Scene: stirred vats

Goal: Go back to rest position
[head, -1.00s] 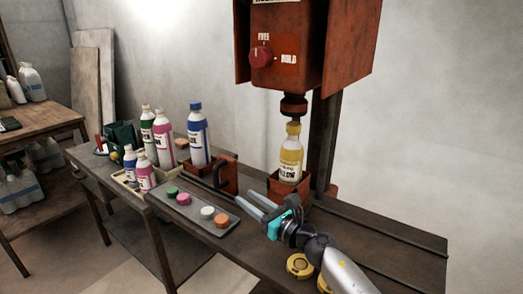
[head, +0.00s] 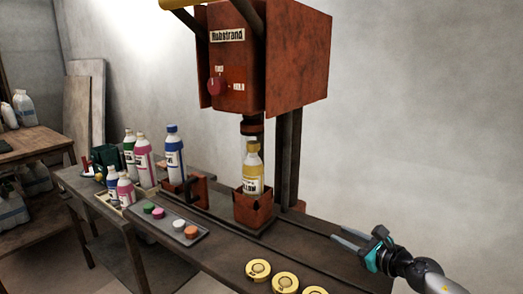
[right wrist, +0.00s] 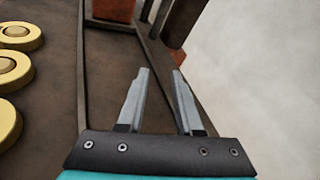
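My right gripper (head: 354,241) is over the right part of the bench, open and empty. Its two parted fingers (right wrist: 158,95) show in the right wrist view with nothing between them. The yellow-labelled bottle (head: 253,172) stands upright in a rusty red holder (head: 251,210) under the red machine (head: 262,62), to the left of the gripper and well apart from it. My left gripper is in neither view.
The bench (head: 321,236) bears several yellow round pieces (head: 258,270) at its front edge and a grey tray (head: 168,232) with coloured caps. Blue (head: 174,152), pink (head: 144,160) and green bottles stand at the left. A pale wall is behind.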

